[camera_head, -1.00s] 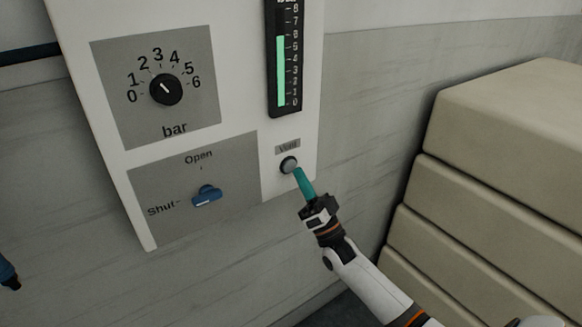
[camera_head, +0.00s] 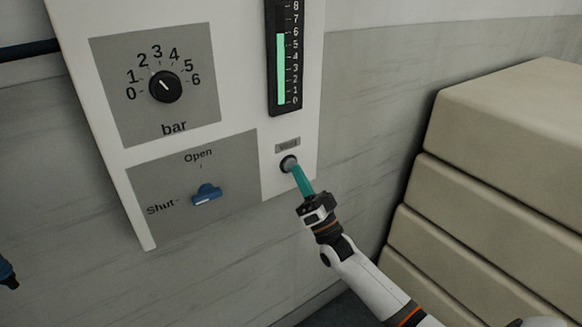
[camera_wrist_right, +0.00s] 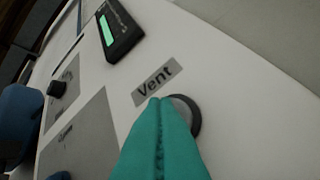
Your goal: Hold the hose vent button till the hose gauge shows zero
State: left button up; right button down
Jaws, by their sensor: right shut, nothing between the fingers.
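The round grey vent button (camera_head: 287,164) sits under the "Vent" label on the white panel. My right gripper (camera_head: 296,167) is shut and empty, its teal fingertips over the right part of the button. In the right wrist view, the fingertips (camera_wrist_right: 164,104) cover the left part of the button (camera_wrist_right: 187,113), whose dark ring shows at the right. They look at or very near its face; I cannot tell whether it is pressed. The upright gauge (camera_head: 284,60) above has a green bar reaching about 6. My left gripper is not in view.
A black bar knob (camera_head: 165,87) and a blue Open/Shut lever (camera_head: 206,195) are left on the panel. Stacked beige blocks (camera_head: 500,150) stand to the right. A blue and black thing (camera_head: 6,272) shows at the left edge.

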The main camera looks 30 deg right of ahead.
jog(key=shift+w+b, duration=0.3)
jog(key=shift+w, duration=0.05)
dwell(0.7)
jog(key=shift+s, duration=0.1)
dwell(2.4)
jog(key=shift+s+p, duration=0.45)
jog(key=shift+s, duration=0.25)
jog(key=s+p, duration=0.2)
jog(key=s, duration=0.3)
jog(key=shift+d, duration=0.2)
dwell(0.3)
